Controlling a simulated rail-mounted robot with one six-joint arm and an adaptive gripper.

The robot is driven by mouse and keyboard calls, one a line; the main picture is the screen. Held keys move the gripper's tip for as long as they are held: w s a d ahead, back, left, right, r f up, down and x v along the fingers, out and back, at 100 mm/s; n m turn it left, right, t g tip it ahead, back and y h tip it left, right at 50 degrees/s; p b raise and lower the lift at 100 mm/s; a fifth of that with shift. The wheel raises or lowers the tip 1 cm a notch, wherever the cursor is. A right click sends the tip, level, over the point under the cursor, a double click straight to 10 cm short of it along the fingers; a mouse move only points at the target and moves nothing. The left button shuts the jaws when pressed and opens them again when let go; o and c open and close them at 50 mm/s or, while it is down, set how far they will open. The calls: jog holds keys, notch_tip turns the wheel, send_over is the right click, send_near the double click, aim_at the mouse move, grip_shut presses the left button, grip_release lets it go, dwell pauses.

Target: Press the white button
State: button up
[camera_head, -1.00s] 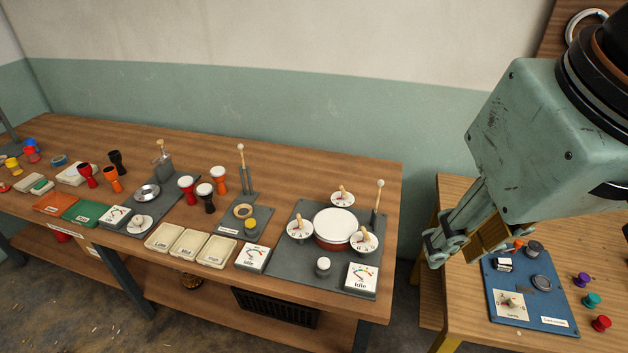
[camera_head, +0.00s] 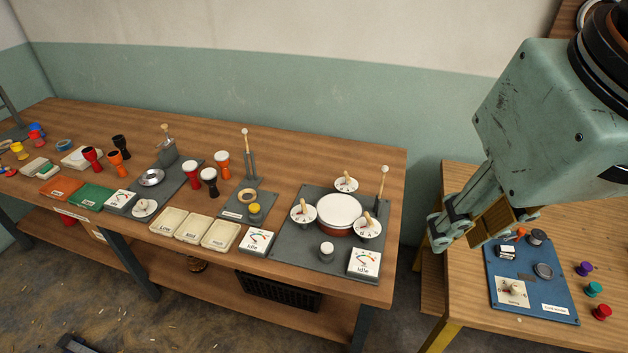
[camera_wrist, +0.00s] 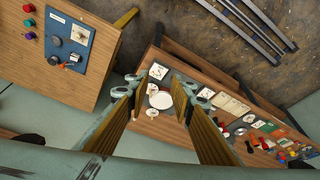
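The white button (camera_head: 327,249) is a small white-topped cylinder on a dark grey panel (camera_head: 290,256) at the right end of the long bench. My gripper (camera_head: 462,232) hangs to the right of that panel, well apart from the button. In the wrist view its two fingers are spread and empty (camera_wrist: 155,95), with the panel far off between them. I cannot pick out the white button clearly in the wrist view.
A yellow button (camera_head: 255,210) and labelled trays (camera_head: 194,228) lie to the left. A second table with a blue panel (camera_head: 529,278) stands at right, across a gap.

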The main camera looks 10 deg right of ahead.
grip_shut()
dwell(1.4)
